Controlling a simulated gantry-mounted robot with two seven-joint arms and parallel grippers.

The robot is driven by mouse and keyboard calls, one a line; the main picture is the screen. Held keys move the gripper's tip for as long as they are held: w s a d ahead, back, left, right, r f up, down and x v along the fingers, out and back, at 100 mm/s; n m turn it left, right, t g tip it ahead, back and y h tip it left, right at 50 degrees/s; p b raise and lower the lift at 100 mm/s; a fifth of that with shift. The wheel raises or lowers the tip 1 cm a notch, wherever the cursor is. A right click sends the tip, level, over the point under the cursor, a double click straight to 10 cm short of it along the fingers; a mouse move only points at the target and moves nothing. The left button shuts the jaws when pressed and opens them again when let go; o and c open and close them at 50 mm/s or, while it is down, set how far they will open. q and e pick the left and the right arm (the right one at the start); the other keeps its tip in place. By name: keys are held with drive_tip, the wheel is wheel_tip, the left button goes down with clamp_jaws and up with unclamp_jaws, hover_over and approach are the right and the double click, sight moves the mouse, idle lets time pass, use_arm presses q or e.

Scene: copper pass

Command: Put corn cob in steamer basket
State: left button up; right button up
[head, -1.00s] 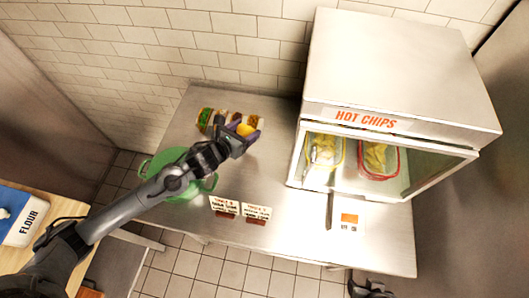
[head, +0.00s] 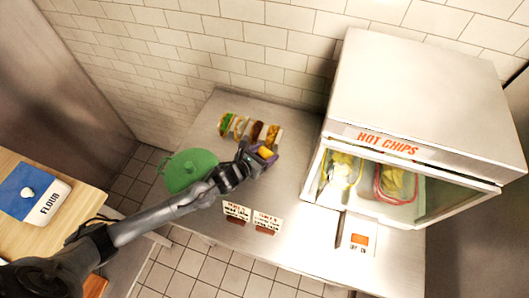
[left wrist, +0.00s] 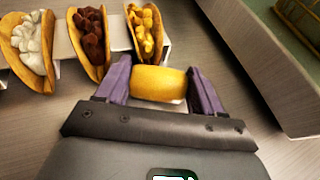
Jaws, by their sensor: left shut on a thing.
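A short yellow corn cob (head: 266,152) is between the purple fingers of my left gripper (head: 264,154), at the front right of the row of tacos. In the left wrist view the corn cob (left wrist: 158,83) lies crosswise, and my left gripper (left wrist: 160,88) is shut on it with a finger at each end. I cannot tell whether this is the steamer basket. My right gripper is not in view.
Several filled tacos (head: 240,127) stand in a rack just behind the gripper. A hot chips cabinet (head: 420,80) with wire baskets stands to the right. Two small signs (head: 251,213) stand at the counter's front. A flour bag (head: 40,190) lies at left.

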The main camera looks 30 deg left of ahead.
use_arm(q)
drive_tip(key=shift+f, duration=0.2)
drive_tip(key=o, duration=1)
drive_tip(key=shift+o, duration=0.2)
drive_tip(key=shift+r, duration=0.15)
drive_tip(key=shift+r, duration=0.15)
drive_tip(key=b+v, duration=0.1)
drive_tip(key=v, duration=1.1)
